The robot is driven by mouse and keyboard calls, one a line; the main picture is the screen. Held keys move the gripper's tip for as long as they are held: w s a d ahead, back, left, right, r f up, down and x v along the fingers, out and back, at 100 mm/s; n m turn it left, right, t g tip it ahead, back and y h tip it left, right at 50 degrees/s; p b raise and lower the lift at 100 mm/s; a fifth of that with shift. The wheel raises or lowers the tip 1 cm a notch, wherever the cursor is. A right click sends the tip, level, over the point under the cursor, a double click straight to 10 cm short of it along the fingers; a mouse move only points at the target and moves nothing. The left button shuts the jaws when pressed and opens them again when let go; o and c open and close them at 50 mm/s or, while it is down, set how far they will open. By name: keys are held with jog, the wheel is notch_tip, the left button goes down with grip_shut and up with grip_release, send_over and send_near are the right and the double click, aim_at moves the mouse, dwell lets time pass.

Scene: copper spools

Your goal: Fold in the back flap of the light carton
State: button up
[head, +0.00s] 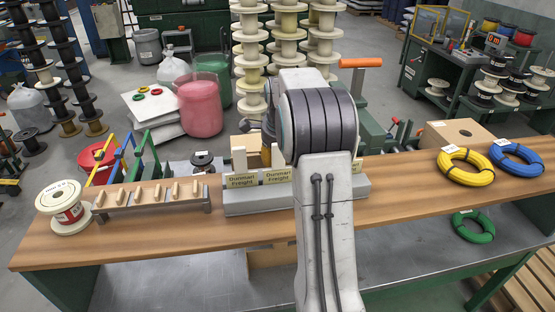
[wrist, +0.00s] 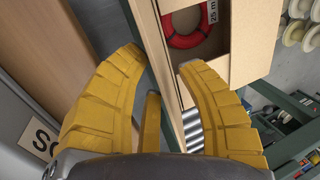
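The light carton (wrist: 253,42) shows in the wrist view at the top, right of centre, as pale tan panels around an opening. A red coil (wrist: 190,32) with a "25 m" tag lies inside. I cannot tell which panel is the back flap. My gripper (wrist: 160,70) has thick yellow fingers spread apart, with the carton's near edge beyond and between them. A narrow yellow-brown piece stands between the fingers; I cannot tell whether it is held or part of the gripper. In the head view my arm hides most of the carton and gripper.
A grey stand with "Dunmart Freight" signs (head: 243,181) is on the wooden bench (head: 225,228). A peg rack (head: 150,200) and spool (head: 66,208) stand left. A brown box (head: 455,133), yellow coil (head: 466,168) and blue coil (head: 517,158) are right. The bench front is largely clear.

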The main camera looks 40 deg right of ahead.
jog(key=shift+p+x, duration=0.45)
jog(key=shift+x, duration=1.4)
grip_shut()
